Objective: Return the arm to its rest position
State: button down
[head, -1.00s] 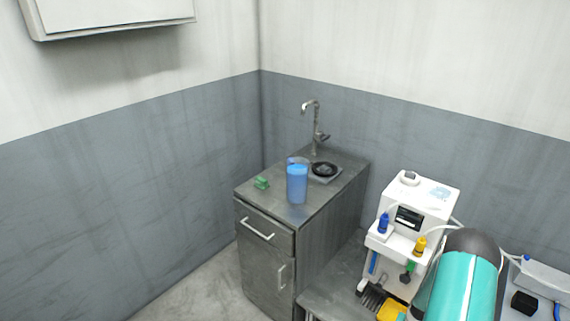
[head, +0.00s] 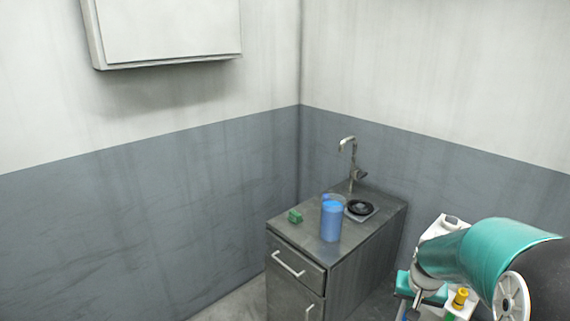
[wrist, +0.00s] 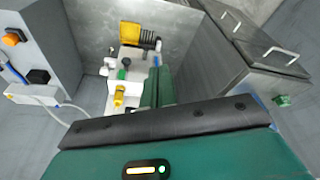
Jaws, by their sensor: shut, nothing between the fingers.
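My arm, a teal and black link, reaches into the lower right of the head view. My gripper (wrist: 158,84) shows in the wrist view as two dark green fingers side by side, shut with nothing between them. In the wrist view it is beside the white machine (wrist: 131,78), and I cannot tell whether they touch. In the head view my arm covers most of the white machine (head: 448,226).
A grey sink cabinet (head: 345,275) stands in the corner with a faucet (head: 352,165), a blue container (head: 331,222) and a green sponge (head: 295,216). A wall cabinet (head: 165,30) hangs upper left. A grey box (wrist: 35,50) with an orange button is at left in the wrist view.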

jog(key=s+a+r+n+t+y, duration=0.1)
jog(key=s+a+r+n, duration=0.3)
jog(key=s+a+r, duration=1.2)
jog(key=s+t, duration=0.1)
jog(key=s, duration=0.2)
jog(key=shift+a+t, duration=0.2)
jog(key=shift+t, duration=0.2)
